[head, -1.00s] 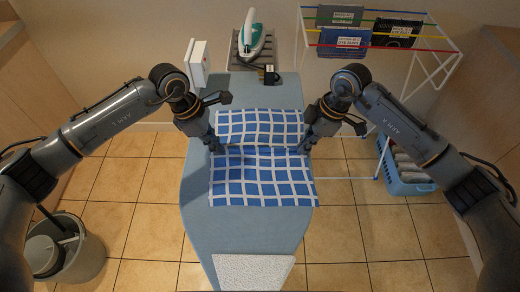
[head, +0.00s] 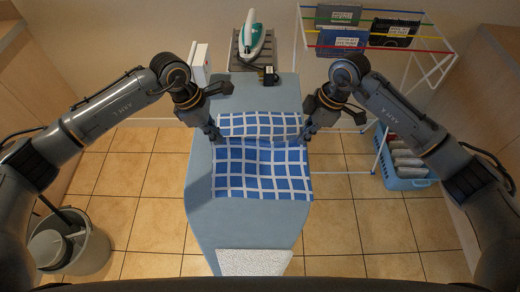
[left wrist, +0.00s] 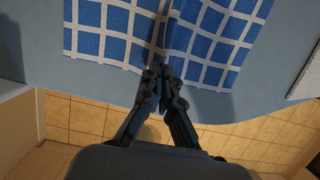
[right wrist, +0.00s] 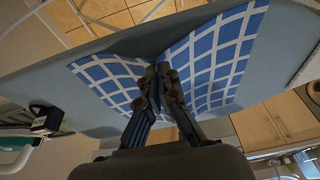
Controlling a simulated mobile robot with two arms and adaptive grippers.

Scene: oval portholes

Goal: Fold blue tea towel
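The blue tea towel (head: 262,182) with white grid lines lies across the ironing board (head: 235,225), with a raised crease running from side to side. A shorter part lies behind the crease and a longer part in front. My left gripper (head: 215,139) is shut on the towel's left edge at the crease; the left wrist view shows the towel (left wrist: 105,30) creased at its fingertips (left wrist: 162,75). My right gripper (head: 304,138) is shut on the right edge at the crease; the towel (right wrist: 215,60) bunches at its fingertips (right wrist: 160,72) in the right wrist view. The fingers partly hide the pinched cloth.
An iron (head: 252,40) stands on a rest at the board's far end. A drying rack (head: 425,40) with dark cloths is at back right, a blue basket (head: 405,178) below it. A grey bucket (head: 85,250) stands at left.

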